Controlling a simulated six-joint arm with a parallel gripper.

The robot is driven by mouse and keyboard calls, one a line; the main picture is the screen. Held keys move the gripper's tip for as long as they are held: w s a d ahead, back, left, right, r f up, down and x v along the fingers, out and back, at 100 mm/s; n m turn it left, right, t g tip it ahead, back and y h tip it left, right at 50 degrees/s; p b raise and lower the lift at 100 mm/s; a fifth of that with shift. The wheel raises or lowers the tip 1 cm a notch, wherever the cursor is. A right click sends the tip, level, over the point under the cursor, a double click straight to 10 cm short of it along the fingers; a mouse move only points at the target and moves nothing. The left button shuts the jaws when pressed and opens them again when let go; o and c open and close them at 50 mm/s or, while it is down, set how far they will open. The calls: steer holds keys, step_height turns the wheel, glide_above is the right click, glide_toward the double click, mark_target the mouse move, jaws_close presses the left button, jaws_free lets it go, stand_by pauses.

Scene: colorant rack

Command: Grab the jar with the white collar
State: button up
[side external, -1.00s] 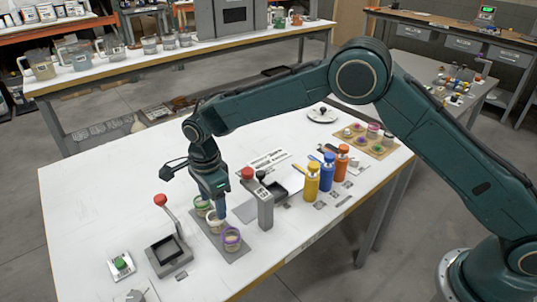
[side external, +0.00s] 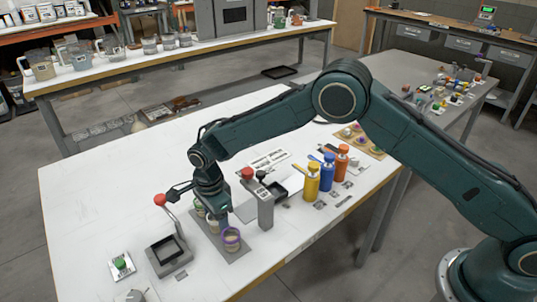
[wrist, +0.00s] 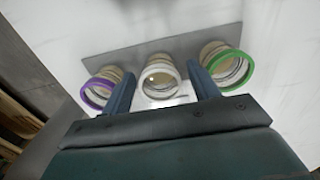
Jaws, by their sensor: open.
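The jar with the white collar (wrist: 158,76) stands in the middle of a row of three in the wrist view. My gripper (wrist: 161,73) is open, with one finger on each side of this jar. I cannot tell whether the fingers touch it. The jar with the purple collar (wrist: 99,90) is left of the fingers, and the jar with the green collar (wrist: 232,68) is right of them. In the side view my gripper (side external: 217,211) is low over the row and largely hides the white-collared jar; the purple-collared jar (side external: 231,240) is in front of it.
The jars stand on a grey mat (side external: 238,253) on the white table. A grey post with a red knob (side external: 265,205) stands close to its right. A red-knobbed lever device (side external: 166,252) is to the left. Yellow (side external: 312,182), blue and orange bottles stand further right.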

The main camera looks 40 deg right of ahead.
steer(key=shift+c, duration=0.4)
steer(key=c, duration=1)
steer(key=shift+r, duration=0.1)
step_height(320, 180, up, 20)
steer(key=shift+f, duration=0.1)
stand_by(0.6)
